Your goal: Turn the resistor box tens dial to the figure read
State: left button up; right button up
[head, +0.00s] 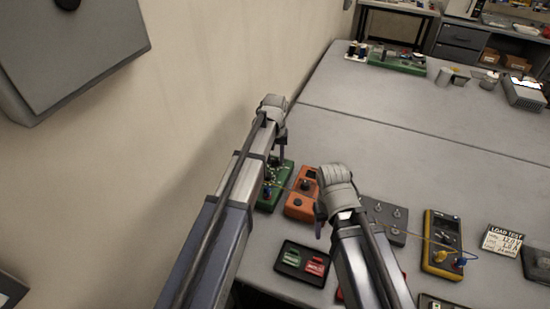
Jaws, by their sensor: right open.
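A grey box with several small knobs (398,222) is right of my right gripper, partly behind my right arm; it may be the resistor box, but no figures on it are legible. A green board with dark dials (268,193) lies under my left gripper (281,150), partly hidden by my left arm. My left gripper points down above it; I cannot tell its opening. My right gripper (321,222) is open and hangs near the right side of an orange box (299,204) with a dark knob. A card headed LOAD TEST (503,241) lies at the right; its smaller figures are blurred.
A yellow meter (442,243) with a lead stands left of the card. A black tray (291,269) holds a green and a red piece. The wall (215,75) runs close beside my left arm. The table's far middle (400,125) is clear.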

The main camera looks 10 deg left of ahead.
aim_at(275, 161)
pick_arm(q)
jog(key=o, duration=0.3)
pick_arm(e)
jog(key=shift+r, duration=0.1)
pick_arm(q)
notch_tip(275, 161, up, 8)
jog(key=p, duration=0.8)
jog(key=shift+f, duration=0.1)
pick_arm(e)
notch_tip(275, 161, up, 8)
jog(key=shift+f, duration=0.2)
pick_arm(q)
jog(key=shift+s+d+f, duration=0.1)
jog(key=shift+s, duration=0.1)
jog(key=s+d+f+m+b, duration=0.1)
jog(key=s+d+f+b, duration=0.1)
jog(key=s, duration=0.6)
jog(key=s+d+f+m+b, duration=0.2)
jog(key=s+d, duration=0.1)
jog(key=s, duration=0.5)
jog(key=s+d+f+m+y+b, duration=0.1)
jog(key=s+d+f+m+b, duration=0.1)
jog(key=s, duration=0.6)
jog(key=shift+s+d, duration=0.15)
jog(key=shift+d, duration=0.3)
pick_arm(e)
notch_tip(275, 161, down, 6)
jog(key=shift+f, duration=0.15)
